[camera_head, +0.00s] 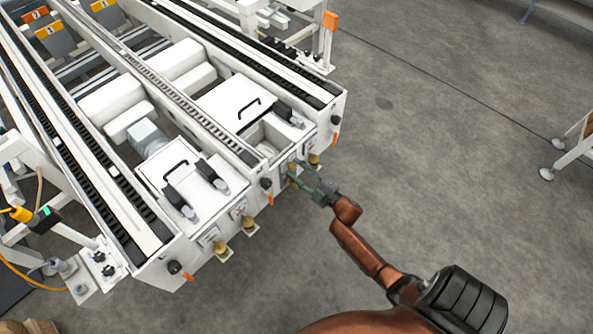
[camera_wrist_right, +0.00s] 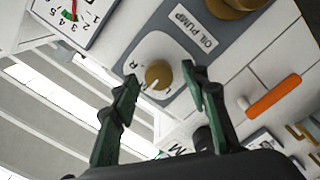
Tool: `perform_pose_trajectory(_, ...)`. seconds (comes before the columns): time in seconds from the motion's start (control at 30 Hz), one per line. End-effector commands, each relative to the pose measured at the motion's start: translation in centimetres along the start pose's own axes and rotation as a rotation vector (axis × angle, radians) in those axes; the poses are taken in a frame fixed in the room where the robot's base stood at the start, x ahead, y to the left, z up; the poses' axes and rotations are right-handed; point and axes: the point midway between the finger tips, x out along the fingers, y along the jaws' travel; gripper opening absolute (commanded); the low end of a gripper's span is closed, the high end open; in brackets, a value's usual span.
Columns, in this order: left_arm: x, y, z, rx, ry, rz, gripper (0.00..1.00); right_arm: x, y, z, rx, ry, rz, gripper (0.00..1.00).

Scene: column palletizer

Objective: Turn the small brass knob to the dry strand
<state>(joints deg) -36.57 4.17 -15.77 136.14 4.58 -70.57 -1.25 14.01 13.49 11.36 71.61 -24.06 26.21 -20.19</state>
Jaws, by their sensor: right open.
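A small brass knob (camera_wrist_right: 158,74) sits on a white round-cornered dial plate on the grey panel, next to a label reading OIL PUMP. A pale mark on the knob points toward the lower left of the right wrist view. A letter R shows left of the knob; other dial lettering is partly covered. My right gripper (camera_wrist_right: 160,76) is open, its two green fingers on either side of the knob; I cannot tell whether they touch it. In the head view my right gripper (camera_head: 301,182) is at the machine's front face and hides the knob there. My left gripper is not in view.
A gauge (camera_wrist_right: 72,15) and an orange handle (camera_wrist_right: 273,97) are nearby. More brass knobs (camera_head: 248,222) line the front of the white conveyor machine (camera_head: 200,250). Open grey floor (camera_head: 440,140) lies to the right.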

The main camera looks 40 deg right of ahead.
Motion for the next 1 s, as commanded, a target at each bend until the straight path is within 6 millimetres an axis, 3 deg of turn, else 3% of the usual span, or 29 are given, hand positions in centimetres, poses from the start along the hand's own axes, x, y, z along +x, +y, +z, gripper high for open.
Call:
perform_pose_trajectory(0.17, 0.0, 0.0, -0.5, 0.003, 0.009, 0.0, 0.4, -0.9, 0.0, 0.1, 0.0, -0.001, -0.001, 0.41)
perform_pose_trajectory(0.7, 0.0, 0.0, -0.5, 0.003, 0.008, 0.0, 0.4, -10.7, -0.1, 0.0, 0.001, 0.0, -0.001, 0.41)
perform_pose_trajectory(1.0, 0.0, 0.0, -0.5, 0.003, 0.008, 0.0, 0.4, -12.0, 0.0, 0.0, 0.0, 0.0, 0.0, 0.41)
